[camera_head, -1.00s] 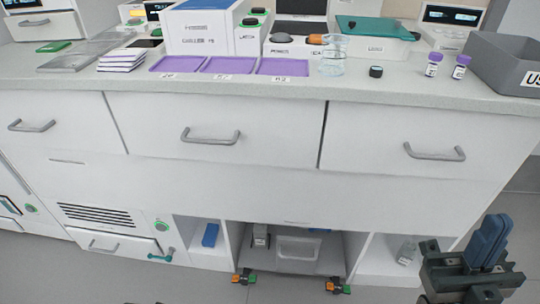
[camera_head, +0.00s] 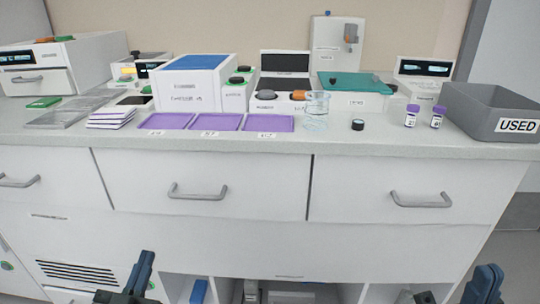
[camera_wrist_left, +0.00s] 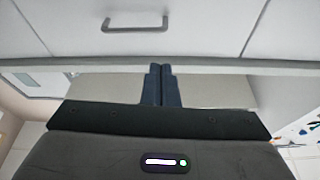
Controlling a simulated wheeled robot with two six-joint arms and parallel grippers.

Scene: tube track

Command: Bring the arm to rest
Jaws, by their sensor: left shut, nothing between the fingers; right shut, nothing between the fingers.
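My left gripper (camera_head: 138,277) is at the bottom left of the head view, in front of the cabinet and below the drawers. Its two blue fingers are together with nothing between them, as the left wrist view (camera_wrist_left: 161,84) also shows. My right gripper (camera_head: 484,284) is at the bottom right of the head view, partly cut off by the frame edge. Its blue fingers are together and empty. Both grippers are clear of the bench top.
The bench (camera_head: 330,139) carries three purple trays (camera_head: 215,122), a glass beaker (camera_head: 316,112), a black cap (camera_head: 358,124), two purple-capped tubes (camera_head: 411,117) and a grey bin (camera_head: 488,116) marked USED. Drawer handles (camera_head: 198,192) stick out from the cabinet front.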

